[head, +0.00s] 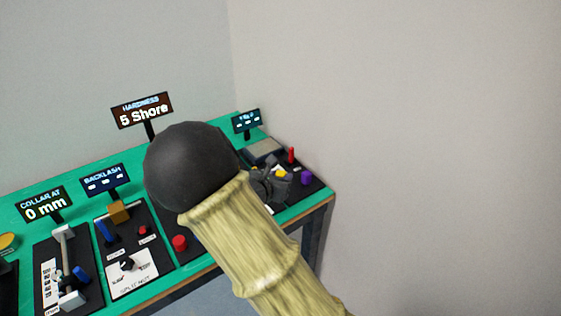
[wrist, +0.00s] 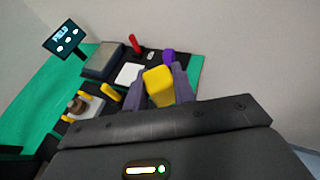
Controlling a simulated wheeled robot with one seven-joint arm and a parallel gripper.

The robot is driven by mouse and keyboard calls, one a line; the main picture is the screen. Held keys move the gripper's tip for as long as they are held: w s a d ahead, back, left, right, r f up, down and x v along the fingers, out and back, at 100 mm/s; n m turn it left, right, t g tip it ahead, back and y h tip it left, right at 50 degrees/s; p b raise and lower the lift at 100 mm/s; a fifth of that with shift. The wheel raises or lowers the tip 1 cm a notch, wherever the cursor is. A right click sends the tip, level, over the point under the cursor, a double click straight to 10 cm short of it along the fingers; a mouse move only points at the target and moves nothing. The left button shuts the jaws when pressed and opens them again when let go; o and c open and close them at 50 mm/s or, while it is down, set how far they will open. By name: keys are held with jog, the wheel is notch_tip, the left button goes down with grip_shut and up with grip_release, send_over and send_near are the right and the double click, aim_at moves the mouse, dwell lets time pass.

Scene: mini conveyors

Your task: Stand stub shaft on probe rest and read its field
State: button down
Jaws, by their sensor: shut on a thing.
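My gripper (wrist: 164,88) is shut on a yellow piece (wrist: 158,84), held between its two dark fingers. I cannot tell for sure that this piece is the stub shaft. In the head view my gripper (head: 270,183) is dark and partly hidden behind my arm, with a yellow bit (head: 281,174) by it. The field display (wrist: 63,38) stands at the back left of the wrist view, its reading just dashes or dots. A white square (wrist: 130,73) lies on the black panel beyond the gripper. I cannot tell which part is the probe rest.
A grey flat-topped box (wrist: 103,60), a red upright piece (wrist: 135,44) and a purple piece (wrist: 169,55) stand near the gripper. A brown round part (wrist: 78,105) sits on a pale plate. Other stations, including the hardness display (head: 142,110), fill the green bench (head: 20,212) leftward.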

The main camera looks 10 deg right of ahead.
jog(key=s+f+m, duration=0.1)
jog(key=s+f, duration=0.4)
jog(key=f, duration=0.5)
jog(key=s+f+m+g+h, duration=0.1)
jog(key=s+f, duration=0.4)
jog(key=f, duration=0.6)
jog(key=shift+d+h, duration=0.25)
jog(key=shift+h, duration=0.05)
jog(key=shift+s+d+f+g, duration=0.1)
jog(key=shift+f+g, duration=0.05)
jog(key=shift+g, duration=0.25)
